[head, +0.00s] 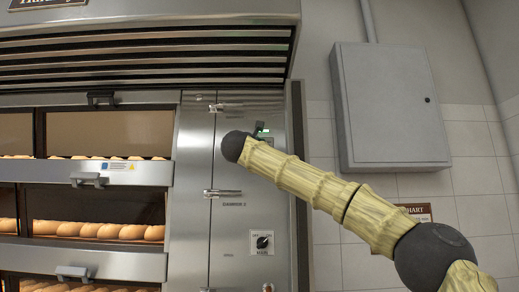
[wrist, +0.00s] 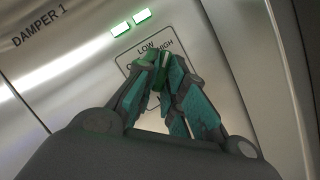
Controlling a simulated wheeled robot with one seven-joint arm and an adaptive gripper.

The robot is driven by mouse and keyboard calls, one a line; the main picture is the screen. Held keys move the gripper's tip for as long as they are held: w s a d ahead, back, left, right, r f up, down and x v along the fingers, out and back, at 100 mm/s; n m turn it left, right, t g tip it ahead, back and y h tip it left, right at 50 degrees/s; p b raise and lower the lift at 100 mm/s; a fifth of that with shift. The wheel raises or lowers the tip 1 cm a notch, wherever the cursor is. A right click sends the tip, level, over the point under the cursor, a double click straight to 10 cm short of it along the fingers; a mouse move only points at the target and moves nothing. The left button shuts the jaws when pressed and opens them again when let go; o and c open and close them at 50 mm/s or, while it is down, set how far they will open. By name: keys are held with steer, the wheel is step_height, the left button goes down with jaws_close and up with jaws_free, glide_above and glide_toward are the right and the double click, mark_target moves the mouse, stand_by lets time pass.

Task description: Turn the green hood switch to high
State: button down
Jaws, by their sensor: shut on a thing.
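The green hood switch (wrist: 155,98) is a small green knob on a labelled plate (wrist: 137,57) in the wrist view. LOW and HIGH are printed along the top of the plate. My gripper (wrist: 160,62) is shut on the switch, with teal-padded fingers on either side of it. The fingers hide most of the knob and part of the plate, so I cannot tell which mark it points at. In the head view my gripper (head: 258,130) is at the upper part of the steel control panel; my arm hides the switch there.
Lower on the panel is a black MAIN knob (head: 263,241). Deck ovens with bread (head: 100,231) stand left, a hood (head: 150,50) above. A grey wall box (head: 385,105) hangs at right.

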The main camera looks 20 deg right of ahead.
steer(key=c, duration=1.5)
jaws_free()
steer(key=shift+s+d, duration=0.1)
steer(key=shift+d, duration=0.1)
steer(key=shift+a, duration=0.2)
steer(key=v, duration=1.1)
steer(key=shift+s+f, duration=0.2)
steer(key=shift+s, duration=0.2)
steer(key=shift+a, duration=0.15)
